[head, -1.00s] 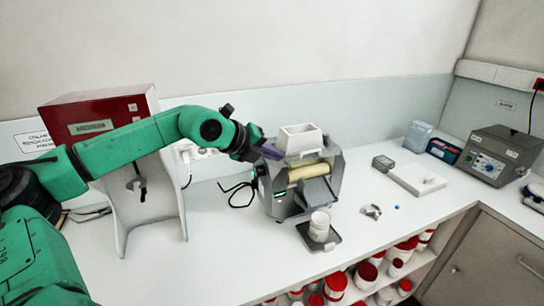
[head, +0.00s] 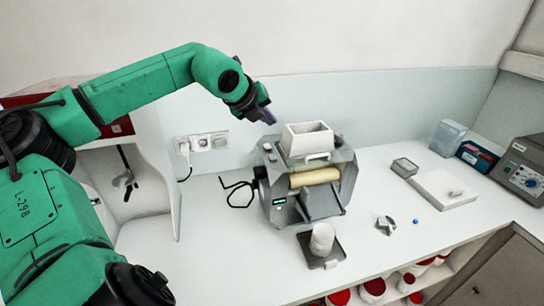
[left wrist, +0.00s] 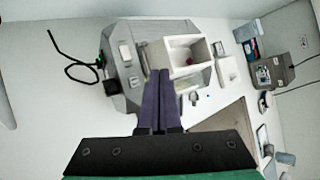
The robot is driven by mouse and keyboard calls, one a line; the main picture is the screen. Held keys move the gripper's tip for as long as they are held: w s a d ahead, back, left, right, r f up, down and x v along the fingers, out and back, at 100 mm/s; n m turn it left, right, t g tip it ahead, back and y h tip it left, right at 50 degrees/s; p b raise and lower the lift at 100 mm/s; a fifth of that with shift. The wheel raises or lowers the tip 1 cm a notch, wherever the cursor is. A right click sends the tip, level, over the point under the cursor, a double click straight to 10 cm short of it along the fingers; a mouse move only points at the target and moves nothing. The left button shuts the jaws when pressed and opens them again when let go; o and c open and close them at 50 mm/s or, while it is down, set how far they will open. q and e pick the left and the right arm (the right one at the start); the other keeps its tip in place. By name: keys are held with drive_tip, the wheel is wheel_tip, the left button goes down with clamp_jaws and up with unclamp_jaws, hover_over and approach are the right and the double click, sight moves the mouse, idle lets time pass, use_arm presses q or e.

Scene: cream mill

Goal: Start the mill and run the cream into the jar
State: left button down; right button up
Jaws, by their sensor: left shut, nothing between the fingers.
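The mill (head: 345,165) is a grey machine with a white hopper (head: 307,142) on top, a cream-yellow roller (head: 314,177) and a small lit green display (head: 280,201) at its front left. A white jar (head: 322,238) stands upright on a dark plate (head: 325,262) in front of the mill. I see no cream in the jar from here. My left gripper (head: 267,115) is shut and empty, above the mill's back left, left of the hopper. In the left wrist view its purple fingers (left wrist: 160,75) are together, with the hopper (left wrist: 171,55) beyond. My right gripper is not in view.
A white slab (head: 440,188), a small grey box (head: 404,167), a small metal piece (head: 385,225) and a blue bead (head: 415,221) lie to the right. A grey control box (head: 523,165) stands far right. A black cable (head: 238,190) lies left of the mill.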

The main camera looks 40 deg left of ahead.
use_arm(q)
drive_tip(key=b, duration=0.4)
hover_over(271, 159)
drive_tip(key=f, duration=0.6)
drive_tip(key=shift+w+f, duration=0.15)
drive_tip(key=shift+w, duration=0.1)
drive_tip(key=f+b, duration=0.1)
drive_tip(key=s+f+b, duration=0.1)
drive_tip(key=f+b, duration=0.1)
drive_tip(key=shift+d, duration=0.1)
drive_tip(key=shift+w+f, duration=0.15)
drive_tip(key=shift+w, duration=0.2)
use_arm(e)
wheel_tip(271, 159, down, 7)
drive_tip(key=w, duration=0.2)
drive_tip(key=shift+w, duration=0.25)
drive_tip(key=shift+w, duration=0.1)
